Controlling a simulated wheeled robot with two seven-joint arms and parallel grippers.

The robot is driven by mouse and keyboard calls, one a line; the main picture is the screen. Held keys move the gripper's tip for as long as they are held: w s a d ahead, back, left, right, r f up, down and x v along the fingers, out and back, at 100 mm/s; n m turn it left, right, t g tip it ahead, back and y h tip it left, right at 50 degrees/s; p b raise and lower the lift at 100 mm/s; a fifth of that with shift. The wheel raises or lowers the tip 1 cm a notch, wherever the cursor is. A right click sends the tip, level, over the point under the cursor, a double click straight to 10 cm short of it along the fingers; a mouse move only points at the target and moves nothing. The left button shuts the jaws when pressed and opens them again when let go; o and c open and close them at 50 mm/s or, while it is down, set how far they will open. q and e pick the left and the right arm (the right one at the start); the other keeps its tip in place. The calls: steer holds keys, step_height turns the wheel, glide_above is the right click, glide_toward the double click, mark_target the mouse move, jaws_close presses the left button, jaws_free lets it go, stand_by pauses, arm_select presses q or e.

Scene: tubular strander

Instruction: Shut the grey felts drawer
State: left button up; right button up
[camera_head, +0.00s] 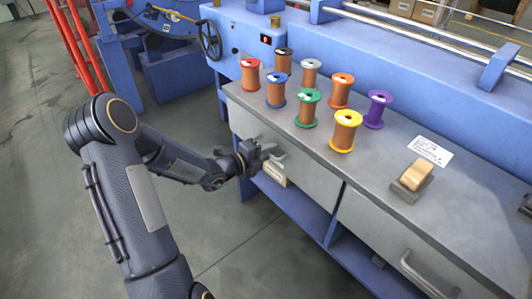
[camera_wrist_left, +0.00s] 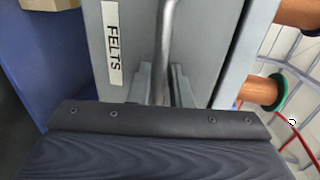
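The grey felts drawer (camera_head: 313,172) is in the left part of the bench front. In the left wrist view its grey front (camera_wrist_left: 200,45) has a white FELTS label (camera_wrist_left: 112,45) and a grey bar handle (camera_wrist_left: 164,45). My left gripper (camera_head: 262,153) is at this handle. Its two fingers (camera_wrist_left: 163,92) lie on either side of the bar, close against it. My gripper hides part of the drawer front in the head view. I cannot tell how far the drawer stands out. My right gripper is not in view.
Several spools stand on the bench top, including red (camera_head: 250,78), green (camera_head: 307,110) and yellow (camera_head: 345,132) ones. A wooden block (camera_head: 417,175) sits to the right. Another drawer (camera_head: 400,245) is at the lower right. A blue shelf (camera_head: 300,207) runs below the drawers.

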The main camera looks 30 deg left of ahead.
arm_select(q)
steer(key=shift+o, duration=0.5)
steer(key=shift+s+r, duration=0.1)
steer(key=shift+s, duration=0.05)
steer(key=p+v, duration=0.2)
steer(key=v, duration=0.5)
steer(key=shift+s+a, duration=0.15)
steer(key=shift+s, duration=0.1)
